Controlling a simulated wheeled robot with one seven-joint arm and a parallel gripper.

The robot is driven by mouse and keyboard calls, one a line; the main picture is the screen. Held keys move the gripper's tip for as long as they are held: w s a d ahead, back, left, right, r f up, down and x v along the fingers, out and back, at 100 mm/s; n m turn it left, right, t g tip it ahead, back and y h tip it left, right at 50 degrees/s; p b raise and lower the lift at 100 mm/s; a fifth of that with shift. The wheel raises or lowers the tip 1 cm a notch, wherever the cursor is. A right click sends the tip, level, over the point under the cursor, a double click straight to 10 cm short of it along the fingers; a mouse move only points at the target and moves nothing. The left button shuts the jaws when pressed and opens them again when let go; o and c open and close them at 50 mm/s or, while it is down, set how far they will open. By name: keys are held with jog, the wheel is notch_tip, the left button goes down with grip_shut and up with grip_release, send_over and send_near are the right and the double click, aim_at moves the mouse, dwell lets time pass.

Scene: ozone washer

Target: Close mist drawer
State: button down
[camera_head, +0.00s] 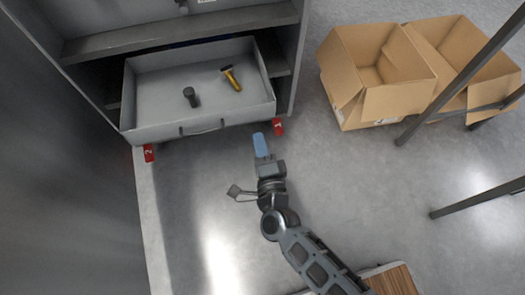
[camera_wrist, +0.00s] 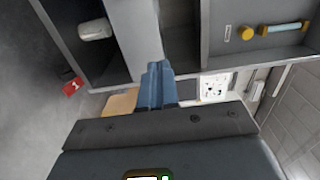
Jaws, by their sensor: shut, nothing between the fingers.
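The mist drawer (camera_head: 203,127) is a grey open-topped tray pulled out from the low part of the grey cabinet in the head view. A bar handle is on its front face. A dark cylinder (camera_head: 191,97) and a yellow and black item (camera_head: 231,78) lie in it. My gripper (camera_head: 260,142) has blue fingers held together, empty, just in front of the drawer's right front corner. I cannot tell whether it touches the drawer. The fingers also show in the wrist view (camera_wrist: 155,86), beside grey cabinet panels.
Red blocks stand near the cabinet's feet at left (camera_head: 149,153) and right (camera_head: 278,127). Two open cardboard boxes (camera_head: 385,75) are on the floor at right, by dark metal bars (camera_head: 466,75).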

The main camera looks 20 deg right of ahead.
aim_at(249, 107)
jog(key=w+b, duration=0.1)
jog(key=w, duration=0.7)
jog(key=shift+w+d+b, duration=0.1)
jog(key=shift+w+b, duration=0.2)
jog(key=shift+w, duration=0.1)
jog(key=shift+w, duration=0.1)
